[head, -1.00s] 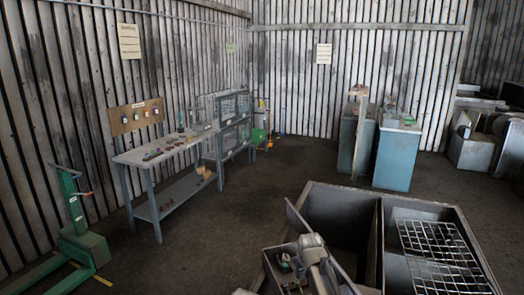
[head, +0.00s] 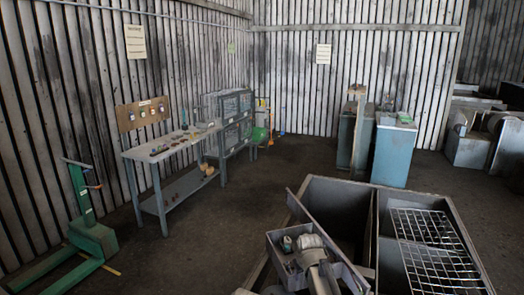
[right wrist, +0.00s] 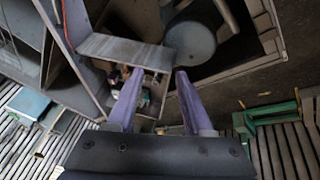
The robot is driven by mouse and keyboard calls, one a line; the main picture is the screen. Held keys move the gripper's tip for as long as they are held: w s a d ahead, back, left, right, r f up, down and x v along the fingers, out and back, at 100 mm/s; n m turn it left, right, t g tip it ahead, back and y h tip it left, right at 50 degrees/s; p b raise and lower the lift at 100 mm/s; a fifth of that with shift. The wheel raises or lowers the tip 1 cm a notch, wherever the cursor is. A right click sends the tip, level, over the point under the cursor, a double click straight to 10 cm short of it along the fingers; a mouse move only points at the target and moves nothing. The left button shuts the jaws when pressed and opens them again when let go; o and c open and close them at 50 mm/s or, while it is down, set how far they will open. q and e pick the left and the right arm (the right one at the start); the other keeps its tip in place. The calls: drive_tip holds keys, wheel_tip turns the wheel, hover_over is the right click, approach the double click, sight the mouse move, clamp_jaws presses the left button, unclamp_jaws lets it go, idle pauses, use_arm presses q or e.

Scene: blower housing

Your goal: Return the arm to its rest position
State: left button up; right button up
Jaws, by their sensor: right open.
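My right gripper (right wrist: 158,75) shows in the right wrist view as two purple-grey fingers standing apart, with nothing held between them. Beyond the left finger is a narrow compartment (right wrist: 148,52) with small coloured items in it. A round grey-blue disc (right wrist: 190,44) lies beyond the right finger, clear of it. In the head view a grey rounded piece (head: 311,247) stands in the foreground; I cannot tell if it is part of my arm. My left gripper is in neither view.
A large grey metal bin (head: 344,184) with a wire rack (head: 425,232) stands in the right foreground, with a small tray (head: 272,240) at its near left. A workbench (head: 182,188) stands along the left wall, a green stacker (head: 92,238) nearer. Blue cabinets (head: 394,155) stand behind. The middle floor is open.

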drive_tip(key=s+a+f+g+b, duration=0.1)
drive_tip(key=s+a+f+b, duration=0.1)
drive_tip(key=s, duration=0.7)
drive_tip(key=s+a+f+g+b, duration=0.2)
drive_tip(key=s+f, duration=0.4)
drive_tip(key=s, duration=0.3)
drive_tip(key=s+a+f+g+b, duration=0.2)
drive_tip(key=s+a+f+b, duration=0.1)
drive_tip(key=s, duration=0.7)
drive_tip(key=shift+a+f+h+b, duration=0.4)
drive_tip(key=shift+a+b, duration=0.35)
drive_tip(key=shift+b, duration=0.45)
